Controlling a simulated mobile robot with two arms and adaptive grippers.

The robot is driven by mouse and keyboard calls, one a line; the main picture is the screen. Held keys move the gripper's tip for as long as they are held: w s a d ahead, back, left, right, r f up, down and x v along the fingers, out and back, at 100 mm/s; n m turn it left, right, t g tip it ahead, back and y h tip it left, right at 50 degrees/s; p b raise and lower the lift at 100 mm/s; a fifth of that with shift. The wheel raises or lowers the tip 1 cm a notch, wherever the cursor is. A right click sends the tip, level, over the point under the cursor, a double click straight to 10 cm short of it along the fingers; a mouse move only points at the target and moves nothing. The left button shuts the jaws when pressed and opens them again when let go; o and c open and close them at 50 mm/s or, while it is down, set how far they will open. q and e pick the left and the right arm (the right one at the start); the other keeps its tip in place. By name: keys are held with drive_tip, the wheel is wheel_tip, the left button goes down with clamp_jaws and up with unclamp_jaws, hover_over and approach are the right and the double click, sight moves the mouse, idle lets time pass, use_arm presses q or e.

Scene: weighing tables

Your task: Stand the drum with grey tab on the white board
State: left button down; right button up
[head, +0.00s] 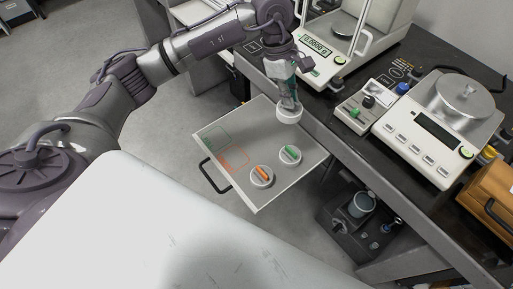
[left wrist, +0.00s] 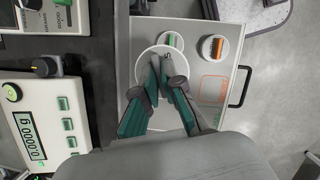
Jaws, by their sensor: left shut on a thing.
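My left gripper (head: 289,102) is shut on a white round drum (head: 289,115) and holds it above the far right part of the pulled-out drawer (head: 262,112). In the left wrist view the fingertips (left wrist: 167,62) close over the middle of this drum (left wrist: 148,62), so its tab is mostly hidden and its colour is not clear. The drum looks larger there than the others, so it is raised. A small white plate (head: 379,92) lies on the dark bench; I cannot tell whether it is the white board. My right gripper is not in view.
A drum with an orange tab (head: 262,177) and one with a green tab (head: 290,156) stand in the drawer near green and orange outlines. A balance (head: 437,130), a glass-cased balance (head: 318,66) and a knobbed block (head: 354,118) crowd the bench.

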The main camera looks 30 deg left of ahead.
use_arm(q)
wheel_tip(320, 180, down, 3)
drive_tip(key=w+a+n+t+b, duration=0.2)
drive_tip(key=w+n, duration=0.1)
drive_tip(key=n, duration=0.3)
drive_tip(key=n+t+y, duration=0.1)
drive_tip(key=n+y, duration=0.1)
drive_tip(key=n, duration=0.6)
hover_over(239, 129)
wheel_tip(239, 129, down, 14)
drive_tip(key=shift+r, duration=0.1)
drive_tip(key=shift+a, duration=0.1)
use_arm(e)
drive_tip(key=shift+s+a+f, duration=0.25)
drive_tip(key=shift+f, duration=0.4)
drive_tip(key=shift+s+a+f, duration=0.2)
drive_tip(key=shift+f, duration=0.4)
use_arm(q)
drive_tip(key=shift+f, duration=0.25)
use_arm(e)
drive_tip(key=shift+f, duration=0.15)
use_arm(q)
drive_tip(key=c, duration=1.3)
unclamp_jaws()
